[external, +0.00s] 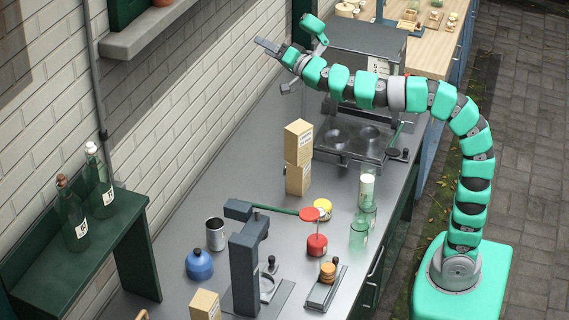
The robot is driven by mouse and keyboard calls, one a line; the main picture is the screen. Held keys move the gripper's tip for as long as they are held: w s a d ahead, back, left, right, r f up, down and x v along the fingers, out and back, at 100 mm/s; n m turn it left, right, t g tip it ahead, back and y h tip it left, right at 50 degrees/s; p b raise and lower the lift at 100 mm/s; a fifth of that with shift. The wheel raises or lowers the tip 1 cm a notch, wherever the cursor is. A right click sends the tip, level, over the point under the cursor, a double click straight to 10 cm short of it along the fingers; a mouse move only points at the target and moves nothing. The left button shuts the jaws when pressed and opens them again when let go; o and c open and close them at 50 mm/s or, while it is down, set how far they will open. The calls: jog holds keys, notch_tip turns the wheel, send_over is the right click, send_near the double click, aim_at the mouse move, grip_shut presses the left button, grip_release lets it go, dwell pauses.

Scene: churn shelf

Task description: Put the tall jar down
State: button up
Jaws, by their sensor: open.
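My gripper (277,68) is at the upper left end of my arm, in front of the brick wall and above the counter. Its fingers are spread and I see nothing between them. A tall clear glass jar (367,192) with pale contents stands upright near the counter's right edge, well apart from my gripper. A second, shorter-looking greenish glass vessel (359,233) stands just in front of it. I cannot tell for sure which of these the task calls the tall jar.
Stacked tan boxes (298,158) stand mid-counter. A dark press with a green lever (246,262), a metal cup (215,234), a blue jar (199,265) and a red jar (317,245) stand nearer the front. Bottles (98,183) stand on a green shelf (110,229) at left. Bare counter (240,165) lies along the wall.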

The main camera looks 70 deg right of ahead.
jog(key=s+a+r+n+y, duration=0.5)
jog(key=a+r+n, duration=0.1)
jog(key=s+f+n+g, duration=0.2)
jog(key=s+n, duration=0.4)
jog(key=s, duration=0.7)
jog(key=shift+s+a+n+g, duration=0.2)
jog(key=shift+a+n+g, duration=0.15)
jog(key=shift+g, duration=0.55)
jog(key=shift+f, duration=0.2)
notch_tip(320, 180, down, 4)
jog(key=b, duration=0.4)
